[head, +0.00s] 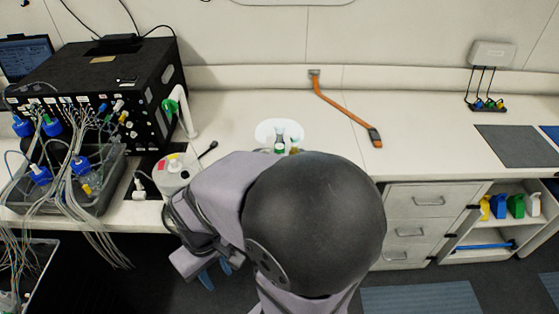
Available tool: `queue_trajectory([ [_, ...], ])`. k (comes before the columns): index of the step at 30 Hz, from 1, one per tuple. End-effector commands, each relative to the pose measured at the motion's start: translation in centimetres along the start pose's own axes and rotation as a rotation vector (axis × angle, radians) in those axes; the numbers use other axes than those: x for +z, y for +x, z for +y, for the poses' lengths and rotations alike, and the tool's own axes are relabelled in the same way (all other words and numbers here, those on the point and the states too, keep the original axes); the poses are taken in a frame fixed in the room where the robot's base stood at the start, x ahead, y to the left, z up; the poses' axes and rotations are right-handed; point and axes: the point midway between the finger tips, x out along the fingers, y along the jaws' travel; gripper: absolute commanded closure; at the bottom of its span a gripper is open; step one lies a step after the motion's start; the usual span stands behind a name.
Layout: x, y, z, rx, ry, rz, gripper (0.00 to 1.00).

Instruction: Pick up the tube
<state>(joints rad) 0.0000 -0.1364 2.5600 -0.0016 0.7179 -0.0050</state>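Two small vessels stand close together on a white oval patch on the bench, partly behind my arm. One is a clear vessel with a green band (279,142); the other is a smaller amber-topped vessel (295,146). I cannot tell whether either is the tube, and no other tube stands out clearly. My arm fills the lower middle of the head view. What looks like my gripper (215,273), with two blue tips, is low at the left of the arm, in front of the bench edge and away from these vessels. Its opening is too small and covered to judge.
A black box (95,80) with many cables and a grey bin of bottles (75,190) crowd the left. A white round container (172,176) stands beside my arm. An orange-handled tool (345,108) lies behind.

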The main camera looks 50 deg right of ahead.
Motion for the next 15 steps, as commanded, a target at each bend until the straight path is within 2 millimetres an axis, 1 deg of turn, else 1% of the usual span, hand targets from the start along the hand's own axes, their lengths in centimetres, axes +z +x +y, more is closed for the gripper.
queue_trajectory([
  [5, -0.6, 0.0, 0.2, -0.002, 0.003, 0.002, 0.68],
  [8, -2.0, 0.0, 0.7, -0.008, 0.01, 0.008, 0.68],
  [11, -4.4, -0.2, 1.7, -0.018, 0.019, 0.02, 0.68],
  [14, -7.5, -0.6, 3.4, -0.033, 0.028, 0.036, 0.68],
  [15, -8.9, -0.8, 4.3, -0.04, 0.031, 0.043, 0.68],
])
